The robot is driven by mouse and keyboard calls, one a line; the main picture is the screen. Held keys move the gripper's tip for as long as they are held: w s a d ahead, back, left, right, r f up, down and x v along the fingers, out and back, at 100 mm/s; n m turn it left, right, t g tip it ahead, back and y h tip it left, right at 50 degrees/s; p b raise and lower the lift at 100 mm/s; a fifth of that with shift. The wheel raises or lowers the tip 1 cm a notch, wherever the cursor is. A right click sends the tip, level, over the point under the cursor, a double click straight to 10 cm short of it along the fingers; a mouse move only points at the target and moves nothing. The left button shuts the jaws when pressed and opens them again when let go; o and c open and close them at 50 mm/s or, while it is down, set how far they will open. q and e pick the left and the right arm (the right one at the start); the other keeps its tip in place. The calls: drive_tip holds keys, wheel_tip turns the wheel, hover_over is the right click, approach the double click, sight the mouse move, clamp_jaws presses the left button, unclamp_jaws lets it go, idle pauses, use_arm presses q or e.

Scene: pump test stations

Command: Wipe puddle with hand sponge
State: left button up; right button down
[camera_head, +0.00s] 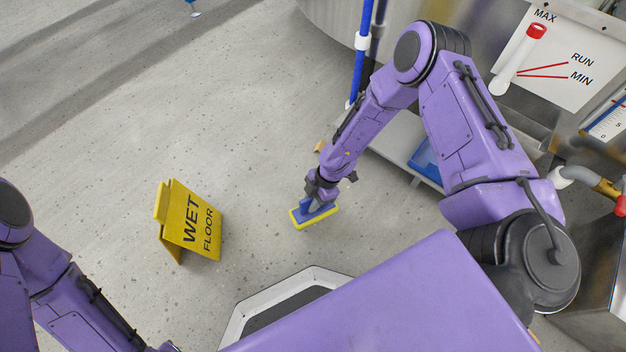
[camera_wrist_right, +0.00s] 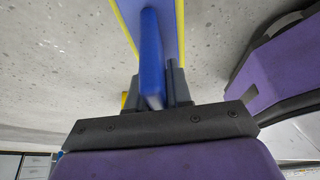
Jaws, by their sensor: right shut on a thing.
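The hand sponge (camera_head: 327,215) has a yellow edge and a blue top with a blue handle; it also shows in the right wrist view (camera_wrist_right: 152,50). My right gripper (camera_head: 315,203) is shut on the sponge's blue handle, with a dark finger on each side of it in the right wrist view. The sponge is low over the grey speckled floor; I cannot tell whether it touches it. No puddle stands out clearly on the floor. My left arm shows at the lower left, but its gripper is out of view.
A yellow wet floor sign (camera_head: 190,222) stands left of the sponge. At the right are a low grey stand with a blue tray (camera_head: 425,162), a blue pole (camera_head: 362,50) and a gauge board (camera_head: 550,60). Open floor (camera_head: 240,110) lies beyond the sign.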

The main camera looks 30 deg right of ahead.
drive_tip(key=shift+r+p, duration=0.45)
drive_tip(key=shift+r, duration=0.35)
use_arm(q)
drive_tip(key=shift+w+a+r+n+t+y, duration=0.15)
drive_tip(key=shift+w+r+n+t+y, duration=0.35)
drive_tip(key=shift+w+r+n+t, duration=0.35)
use_arm(e)
drive_tip(key=shift+r, duration=0.2)
use_arm(q)
drive_tip(key=shift+m, duration=0.25)
